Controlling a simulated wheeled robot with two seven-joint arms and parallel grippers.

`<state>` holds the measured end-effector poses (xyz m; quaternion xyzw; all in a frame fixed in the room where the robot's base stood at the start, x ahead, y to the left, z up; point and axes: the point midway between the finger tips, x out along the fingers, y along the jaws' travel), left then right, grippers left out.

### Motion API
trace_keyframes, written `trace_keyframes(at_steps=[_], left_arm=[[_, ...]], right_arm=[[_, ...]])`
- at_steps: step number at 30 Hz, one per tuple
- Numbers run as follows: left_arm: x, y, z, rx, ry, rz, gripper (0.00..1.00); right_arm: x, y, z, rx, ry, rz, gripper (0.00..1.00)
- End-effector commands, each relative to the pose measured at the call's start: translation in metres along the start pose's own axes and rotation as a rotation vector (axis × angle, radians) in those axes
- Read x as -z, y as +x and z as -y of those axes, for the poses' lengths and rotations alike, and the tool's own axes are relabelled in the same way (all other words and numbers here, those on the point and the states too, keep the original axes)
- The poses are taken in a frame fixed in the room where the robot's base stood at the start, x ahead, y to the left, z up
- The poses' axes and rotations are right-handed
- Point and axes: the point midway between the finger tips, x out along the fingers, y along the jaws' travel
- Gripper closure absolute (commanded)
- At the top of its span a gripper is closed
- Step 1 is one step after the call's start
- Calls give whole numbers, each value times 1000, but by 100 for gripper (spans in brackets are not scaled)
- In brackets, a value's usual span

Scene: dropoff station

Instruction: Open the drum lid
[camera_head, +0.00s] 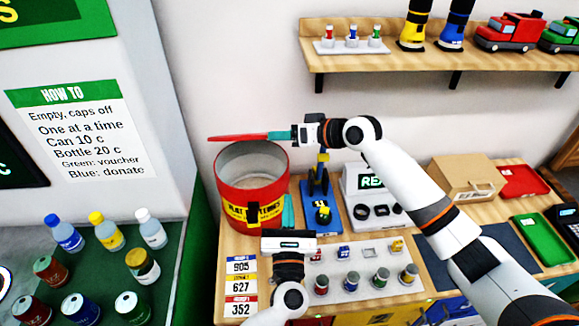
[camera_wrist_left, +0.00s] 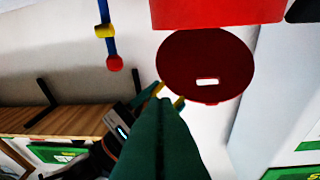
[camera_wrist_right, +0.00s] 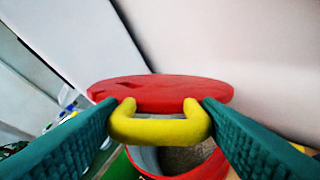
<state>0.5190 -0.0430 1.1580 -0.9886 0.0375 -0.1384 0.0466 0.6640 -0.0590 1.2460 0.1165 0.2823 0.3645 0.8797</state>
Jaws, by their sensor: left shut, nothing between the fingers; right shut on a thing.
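The red drum (camera_head: 230,199) stands at the left end of the wooden counter with its top open and its grey inside showing. The red drum lid (camera_head: 238,137) is off the drum, held above its back rim and seen nearly edge-on. My right gripper (camera_head: 296,134) is shut on the lid's yellow handle (camera_wrist_right: 160,128), with a green finger on each side of it. The lid (camera_wrist_left: 205,66) shows as a red disc with a slot in the left wrist view. My left gripper (camera_head: 287,212) is shut and empty, just right of the drum's front, its fingers pointing up.
Number cards (camera_head: 241,289) lie in front of the drum. A pale tray (camera_head: 345,275) with several small cylinders lies right of my left gripper. A blue stand (camera_head: 322,205) and a white register (camera_head: 372,195) stand behind. A shelf (camera_head: 330,60) is on the wall above.

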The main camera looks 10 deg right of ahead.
Motion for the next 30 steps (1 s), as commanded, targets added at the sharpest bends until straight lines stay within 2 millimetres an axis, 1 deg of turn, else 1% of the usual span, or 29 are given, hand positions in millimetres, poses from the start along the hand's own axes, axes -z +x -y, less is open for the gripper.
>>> trace_keyframes(at_steps=[1,5,12,16,18,22,30], left_arm=[[2,6,2,9,-3,-5,100],[3,25,2,8,-2,-6,100],[3,77,2,7,1,-6,100],[3,103,2,6,3,-6,100],[12,110,2,5,-2,-6,100],[23,120,2,5,-2,-4,100],[29,126,2,4,0,-1,100]], right_arm=[[-3,-1,1,3,-3,6,82],[-3,-1,1,4,-3,6,82],[-2,-1,1,3,-3,6,82],[-2,-1,1,3,-3,5,82],[-2,-1,1,3,-3,5,82],[-2,-1,1,4,-3,5,82],[-2,-1,1,4,-2,5,82]])
